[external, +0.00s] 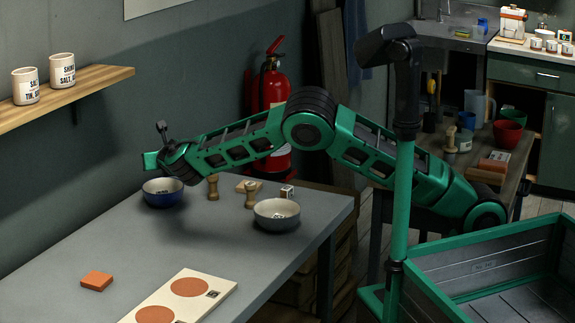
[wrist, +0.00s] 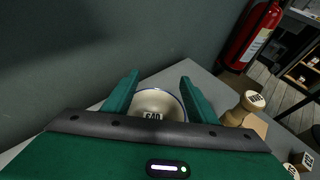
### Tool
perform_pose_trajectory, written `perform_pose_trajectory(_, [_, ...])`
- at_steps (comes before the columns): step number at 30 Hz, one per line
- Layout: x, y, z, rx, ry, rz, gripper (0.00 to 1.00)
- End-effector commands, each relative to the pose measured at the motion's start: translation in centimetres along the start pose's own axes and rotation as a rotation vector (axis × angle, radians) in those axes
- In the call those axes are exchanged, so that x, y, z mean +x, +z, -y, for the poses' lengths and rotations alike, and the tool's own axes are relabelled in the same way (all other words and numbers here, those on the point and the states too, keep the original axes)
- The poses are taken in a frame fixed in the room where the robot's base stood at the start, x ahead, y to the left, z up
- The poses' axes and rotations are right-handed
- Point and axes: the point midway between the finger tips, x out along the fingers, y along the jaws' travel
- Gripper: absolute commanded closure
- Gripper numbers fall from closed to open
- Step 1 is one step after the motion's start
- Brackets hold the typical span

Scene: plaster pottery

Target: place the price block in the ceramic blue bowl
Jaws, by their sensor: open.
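The blue bowl (external: 162,198) stands upright near the table's far left edge. In the wrist view the pale inside of the bowl (wrist: 160,99) and its thin blue rim show between my fingers. A small pale patch with dark characters, seemingly the price block (wrist: 153,115), shows inside the bowl; its lower part is hidden by my gripper's body. My gripper (external: 150,161) is above the bowl in the external view. In the wrist view my gripper (wrist: 160,77) has its two green fingers spread apart with nothing held between them.
Wooden stamps (external: 213,188) stand right of the blue bowl. A grey bowl (external: 277,218) holding something small and a small white block (external: 287,191) are farther right. An orange block (external: 96,281) and a cream board (external: 180,300) lie in front. The wall is close behind.

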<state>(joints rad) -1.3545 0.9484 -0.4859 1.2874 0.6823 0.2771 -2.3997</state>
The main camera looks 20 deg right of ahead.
Motion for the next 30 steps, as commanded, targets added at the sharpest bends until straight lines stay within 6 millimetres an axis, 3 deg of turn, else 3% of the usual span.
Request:
perform_pose_trajectory(10, [0.1,0.0,0.2,0.003,-0.002,-0.002,0.48])
perform_pose_trajectory(14, [1.0,1.2,2.3,0.051,-0.029,-0.021,0.48])
perform_pose_trajectory(17, [2.4,3.1,6.1,0.134,-0.074,-0.053,0.48])
perform_pose_trajectory(23, [4.8,6.2,16.5,0.377,-0.200,-0.135,0.48])
perform_pose_trajectory(30, [5.2,7.8,31.9,0.775,-0.409,-0.212,0.48])
